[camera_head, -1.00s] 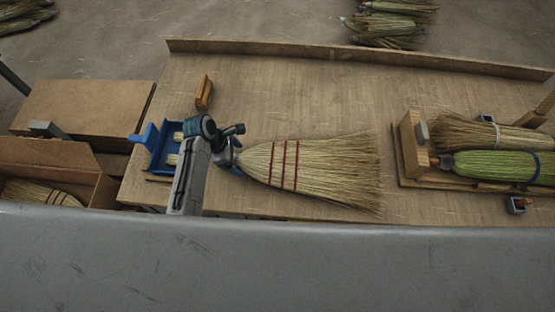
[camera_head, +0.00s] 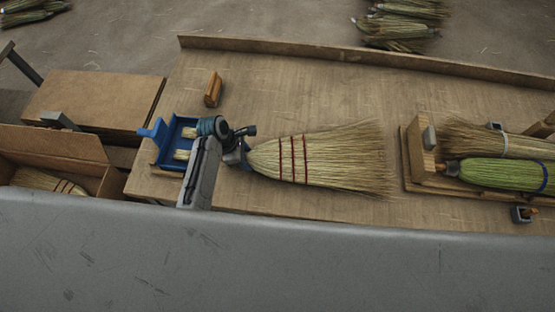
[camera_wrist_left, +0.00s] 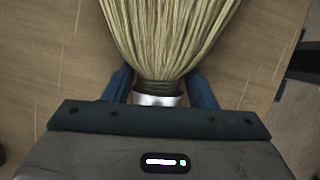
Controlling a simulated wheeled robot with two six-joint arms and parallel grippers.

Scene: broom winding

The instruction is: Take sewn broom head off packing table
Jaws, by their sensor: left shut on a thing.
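The sewn broom head (camera_head: 325,160) has pale bristles crossed by red stitching and lies over the packing table (camera_head: 300,98), its bristles spread to the right. My left gripper (camera_head: 240,152) is shut on its narrow neck end. In the left wrist view, the blue fingers stand on both sides of a silver collar (camera_wrist_left: 157,99) below the bristles (camera_wrist_left: 168,38). I cannot tell whether the head touches the tabletop or hangs just above it. My right gripper is not in view.
A blue tray (camera_head: 163,157) with small bristle pieces sits left of my gripper, and a wooden block (camera_head: 213,89) lies behind it. A wooden rack at right holds a tan bundle (camera_head: 490,138) and a green bundle (camera_head: 500,174). An open cardboard box (camera_head: 60,141) stands at left.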

